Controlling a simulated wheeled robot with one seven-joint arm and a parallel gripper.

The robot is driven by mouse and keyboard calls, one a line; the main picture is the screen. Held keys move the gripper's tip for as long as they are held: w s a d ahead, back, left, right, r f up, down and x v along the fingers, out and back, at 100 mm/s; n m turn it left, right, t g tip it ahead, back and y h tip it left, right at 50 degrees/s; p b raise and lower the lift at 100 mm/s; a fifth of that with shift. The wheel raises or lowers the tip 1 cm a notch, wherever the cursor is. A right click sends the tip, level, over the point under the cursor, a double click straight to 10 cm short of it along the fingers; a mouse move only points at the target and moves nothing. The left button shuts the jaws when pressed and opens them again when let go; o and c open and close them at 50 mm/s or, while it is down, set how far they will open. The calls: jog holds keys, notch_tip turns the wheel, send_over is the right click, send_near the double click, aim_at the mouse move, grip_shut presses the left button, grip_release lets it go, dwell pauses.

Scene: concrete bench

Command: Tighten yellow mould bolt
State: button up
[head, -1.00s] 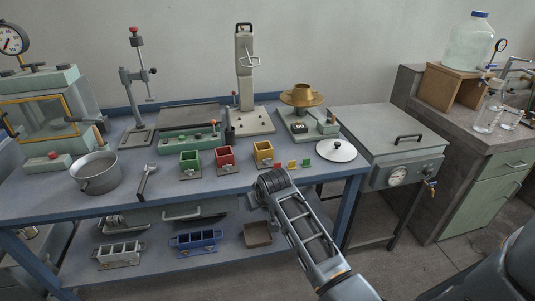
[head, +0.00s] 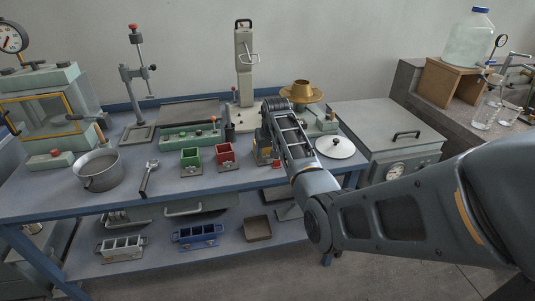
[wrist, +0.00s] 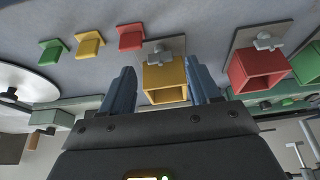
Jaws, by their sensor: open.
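The yellow mould (wrist: 166,83) is an open cube on a grey base plate, with a pale bolt (wrist: 158,57) on the side of it near the top of the wrist view. In the head view the yellow mould (head: 259,152) is mostly hidden behind my arm. My gripper (wrist: 160,90) is open, its two blue fingers appearing on either side of the yellow mould in the wrist view. Whether they touch it, or how high they are over it, I cannot tell. In the head view the fingers are hidden by my arm.
A red mould (head: 224,155) and a green mould (head: 190,160) stand to the left. Small red (wrist: 131,37), yellow (wrist: 90,44) and green (wrist: 51,54) pieces lie near. A wrench (head: 149,178) and a metal pot (head: 98,171) lie further left, a white lid (head: 335,148) right.

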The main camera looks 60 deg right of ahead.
aim_at(267, 159)
jog(key=shift+x, duration=1.4)
jog(key=c, duration=1.1)
jog(key=shift+o, duration=0.2)
jog(key=shift+w+a+m+g+h, duration=0.15)
jog(key=shift+m+g+h, duration=0.25)
jog(key=shift+m, duration=1.1)
jog(key=o, duration=1.1)
jog(key=shift+c, duration=0.2)
jog(key=shift+n, duration=0.3)
